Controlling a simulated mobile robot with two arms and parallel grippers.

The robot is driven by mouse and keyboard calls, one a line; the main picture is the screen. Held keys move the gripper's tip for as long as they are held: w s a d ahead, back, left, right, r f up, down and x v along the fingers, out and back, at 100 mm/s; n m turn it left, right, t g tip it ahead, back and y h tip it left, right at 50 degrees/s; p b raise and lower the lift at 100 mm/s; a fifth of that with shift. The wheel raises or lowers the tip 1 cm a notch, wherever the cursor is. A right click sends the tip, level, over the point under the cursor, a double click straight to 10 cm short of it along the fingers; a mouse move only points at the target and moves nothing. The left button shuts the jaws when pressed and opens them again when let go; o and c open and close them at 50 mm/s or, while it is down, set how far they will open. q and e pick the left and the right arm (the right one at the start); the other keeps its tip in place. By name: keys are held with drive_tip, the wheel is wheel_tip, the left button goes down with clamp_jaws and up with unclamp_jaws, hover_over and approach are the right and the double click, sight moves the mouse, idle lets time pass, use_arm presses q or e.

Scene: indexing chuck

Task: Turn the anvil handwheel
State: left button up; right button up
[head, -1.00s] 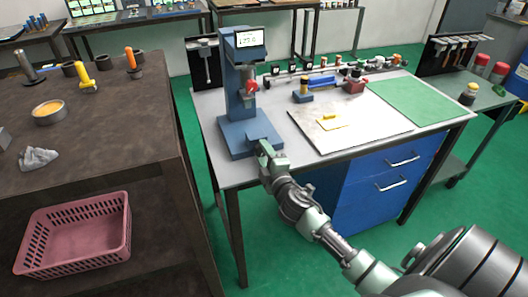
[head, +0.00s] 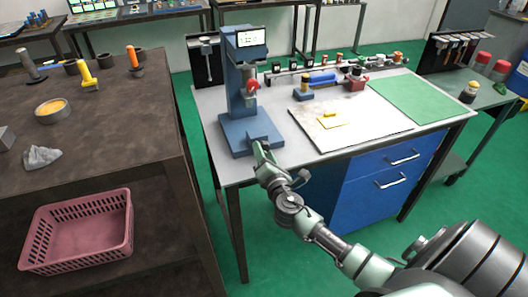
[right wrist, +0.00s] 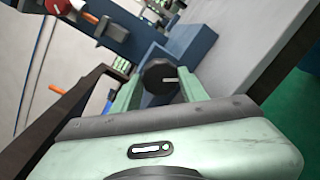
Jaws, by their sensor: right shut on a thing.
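The blue testing stand (head: 240,88) with a lit display on top stands at the left end of the grey workbench. Its blue base (head: 240,133) is near the bench's front left corner. My right gripper (head: 261,148) is at the front right edge of this base. In the right wrist view, a dark faceted handwheel (right wrist: 157,80) with a pale mark sits between the fingers of the right gripper (right wrist: 160,88), which are shut on it. In the head view the gripper hides the handwheel. My left gripper is not in view.
A white board (head: 362,132) with a yellow piece lies right of the stand, with a green mat (head: 418,103) beyond it. Small tools line the bench's back. A brown table (head: 110,120) stands at left, with a pink basket (head: 85,258) on its lower shelf.

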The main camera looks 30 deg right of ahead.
drive_tip(key=n, duration=0.4)
drive_tip(key=shift+f+p, duration=0.15)
drive_tip(key=shift+p, duration=0.15)
drive_tip(key=n, duration=0.5)
drive_tip(key=shift+f+n+t+h+p, duration=0.1)
drive_tip(key=shift+n+t+h+p, duration=0.2)
drive_tip(key=shift+n+p, duration=0.1)
drive_tip(key=o, duration=1.4)
drive_tip(key=b+v, duration=0.1)
drive_tip(key=v, duration=0.6)
drive_tip(key=shift+s, duration=0.4)
